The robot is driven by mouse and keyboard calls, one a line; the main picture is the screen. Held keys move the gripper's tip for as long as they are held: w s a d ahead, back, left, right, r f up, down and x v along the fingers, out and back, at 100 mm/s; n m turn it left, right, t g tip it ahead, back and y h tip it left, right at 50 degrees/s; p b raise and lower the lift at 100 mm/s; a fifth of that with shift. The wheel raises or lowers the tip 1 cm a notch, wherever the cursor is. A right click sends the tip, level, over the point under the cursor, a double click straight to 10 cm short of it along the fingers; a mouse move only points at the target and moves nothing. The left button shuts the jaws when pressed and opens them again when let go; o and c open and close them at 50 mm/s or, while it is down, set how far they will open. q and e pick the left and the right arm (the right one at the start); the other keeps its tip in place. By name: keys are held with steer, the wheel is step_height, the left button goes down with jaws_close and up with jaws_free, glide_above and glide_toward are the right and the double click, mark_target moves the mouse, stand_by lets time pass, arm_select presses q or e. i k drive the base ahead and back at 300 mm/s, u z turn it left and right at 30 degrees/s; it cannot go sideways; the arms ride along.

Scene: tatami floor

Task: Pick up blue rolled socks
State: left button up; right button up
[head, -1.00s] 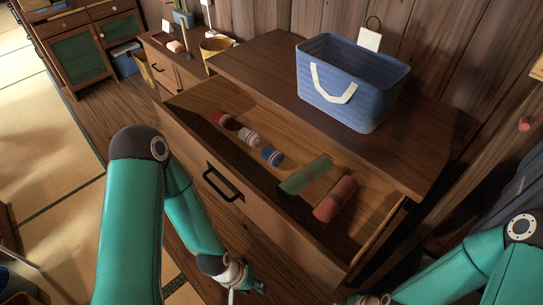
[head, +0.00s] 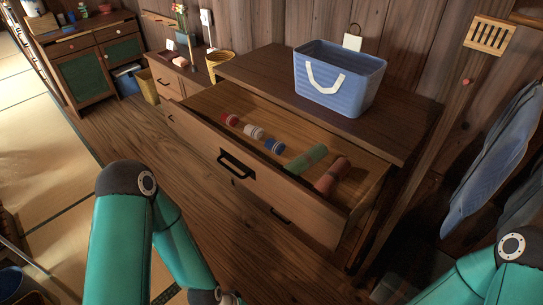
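The blue rolled socks (head: 274,146), blue with a white band, lie in the open top drawer (head: 258,181) of the wooden dresser. They sit in a row between the white rolled socks (head: 253,132) and a green rolled cloth (head: 306,159). My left arm comes in at the lower left, in front of the drawer and well short of the socks.
Red rolled socks (head: 230,119) and a reddish-brown rolled cloth (head: 331,177) also lie in the drawer. A blue basket (head: 340,88) with a white handle stands on the dresser top. Blue cloth (head: 490,165) hangs at the right. The wooden floor before the dresser is clear.

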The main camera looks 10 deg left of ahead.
mark_target(277, 148)
steer(key=k, duration=0.8)
steer(key=z, duration=0.05)
steer(key=i, duration=0.1)
steer(key=u, duration=1.4)
steer(key=i, duration=1.45)
steer(key=z, duration=1.2)
